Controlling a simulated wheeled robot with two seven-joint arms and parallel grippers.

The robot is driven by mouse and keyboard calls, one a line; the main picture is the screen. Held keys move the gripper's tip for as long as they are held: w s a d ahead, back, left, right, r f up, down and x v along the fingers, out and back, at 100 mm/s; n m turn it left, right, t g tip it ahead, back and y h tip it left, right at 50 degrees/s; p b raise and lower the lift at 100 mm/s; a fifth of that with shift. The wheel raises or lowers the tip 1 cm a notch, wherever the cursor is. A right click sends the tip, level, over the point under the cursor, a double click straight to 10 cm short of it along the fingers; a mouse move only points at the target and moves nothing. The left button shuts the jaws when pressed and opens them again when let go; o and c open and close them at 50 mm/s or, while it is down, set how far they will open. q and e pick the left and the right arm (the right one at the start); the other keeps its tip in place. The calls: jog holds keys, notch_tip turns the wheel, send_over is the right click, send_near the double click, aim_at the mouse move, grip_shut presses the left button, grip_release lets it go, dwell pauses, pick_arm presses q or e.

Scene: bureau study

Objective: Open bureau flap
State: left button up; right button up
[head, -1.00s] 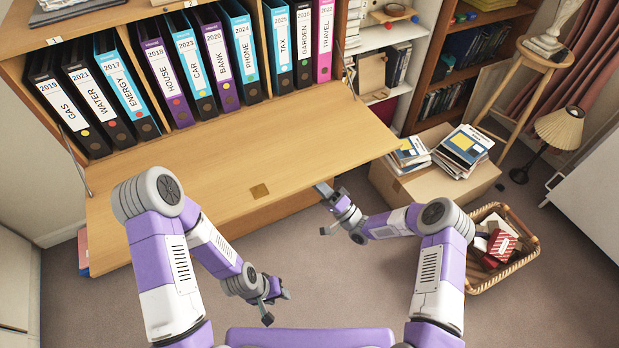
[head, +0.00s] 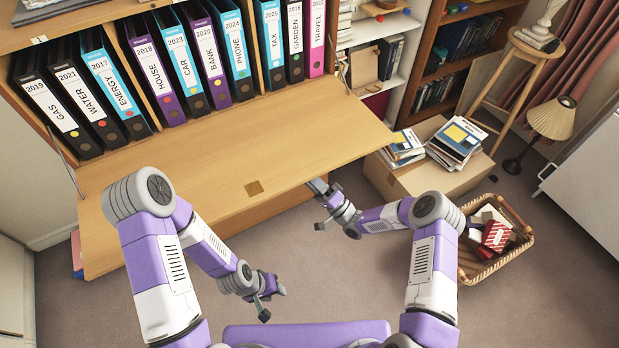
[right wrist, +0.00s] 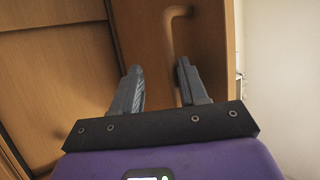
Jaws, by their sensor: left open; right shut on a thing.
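The bureau flap (head: 200,180) is a wide wooden panel, folded down and lying out in front of the shelf of binders. A small brass-coloured plate (head: 254,188) sits near its front edge. My right gripper (head: 320,190) is at the underside of the flap's front edge, right of the middle. In the right wrist view its fingers (right wrist: 162,78) stand either side of a curved handle (right wrist: 172,35) on a wooden panel, shut on it; the exact contact is unclear. My left gripper (head: 272,292) is open and empty, low over the floor in front of the flap.
Several labelled binders (head: 150,72) stand upright behind the flap. A cardboard box (head: 430,178) with magazines stands close to the flap's right end. A wicker basket (head: 478,268) is right of my right arm. Carpet (head: 360,285) in front is clear.

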jog(key=v, duration=0.7)
jog(key=shift+d+f+p, duration=0.15)
jog(key=shift+f+p, duration=0.05)
jog(key=shift+p, duration=0.2)
jog(key=shift+s, duration=0.15)
